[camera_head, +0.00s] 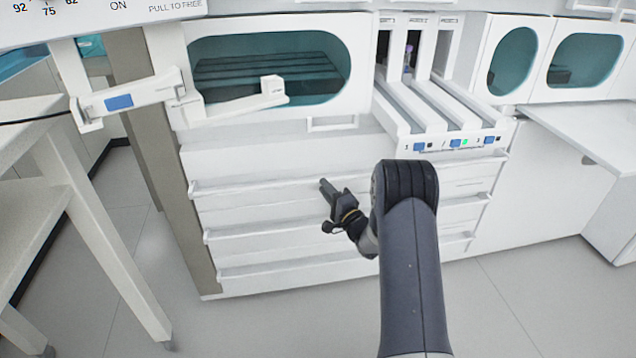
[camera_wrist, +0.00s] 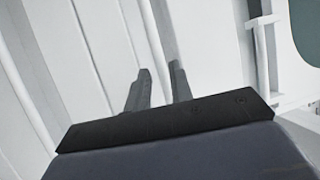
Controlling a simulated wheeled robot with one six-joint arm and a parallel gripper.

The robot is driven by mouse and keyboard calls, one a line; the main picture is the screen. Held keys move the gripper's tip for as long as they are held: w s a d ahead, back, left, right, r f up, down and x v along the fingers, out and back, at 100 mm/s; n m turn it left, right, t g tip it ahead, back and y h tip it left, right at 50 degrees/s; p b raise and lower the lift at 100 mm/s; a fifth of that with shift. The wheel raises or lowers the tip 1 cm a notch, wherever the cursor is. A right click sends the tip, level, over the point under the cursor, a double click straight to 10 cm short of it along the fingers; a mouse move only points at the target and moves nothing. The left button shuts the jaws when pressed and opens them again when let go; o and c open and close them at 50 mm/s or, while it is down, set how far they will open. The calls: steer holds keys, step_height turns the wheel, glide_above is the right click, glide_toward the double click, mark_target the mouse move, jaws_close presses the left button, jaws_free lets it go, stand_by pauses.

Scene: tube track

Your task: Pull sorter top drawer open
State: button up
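The sorter is a large white machine with three wide drawer fronts stacked below its window. The top drawer (camera_head: 255,188) has a long, thin handle rail along its front and looks closed. A long white rail (camera_wrist: 149,28) lines up with this gap. I cannot tell whether the fingers touch it. My arm hides the right part of the drawers in the head view.
Two lower drawers (camera_head: 250,232) sit beneath. A tube track unit (camera_head: 440,110) with blue buttons projects above at right. A white bracket (camera_head: 128,100) juts out at upper left. A white table (camera_head: 95,230) stands at left. The floor in front is clear.

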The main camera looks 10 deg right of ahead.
steer(key=shift+b+x, duration=0.35)
steer(key=shift+x, duration=1.9)
jaws_close()
